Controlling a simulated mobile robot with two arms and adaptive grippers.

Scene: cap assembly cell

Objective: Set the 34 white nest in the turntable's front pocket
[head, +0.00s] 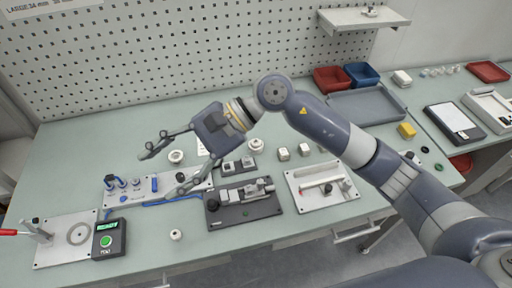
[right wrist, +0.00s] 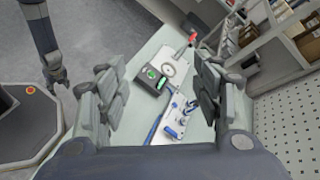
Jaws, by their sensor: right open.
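My right gripper (head: 166,172) is open and empty above the left-middle of the bench, its fingers spread wide. It also shows in the right wrist view (right wrist: 160,65), with nothing between the fingers. Small white round parts stand on the bench: one (head: 176,156) just beyond the gripper, one (head: 256,145) to its right, and one (head: 176,234) near the front edge. No size marking is legible, so I cannot tell which is the 34 nest. A pale plate with a grey disc (head: 78,234) lies at the front left; I cannot tell whether this is the turntable.
A box with a green button (head: 109,239) stands beside the disc plate. A panel with blue fittings (head: 155,186) lies below the gripper. A dark fixture (head: 243,205) and a white fixture plate (head: 322,187) lie to its right. The far-left bench is clear.

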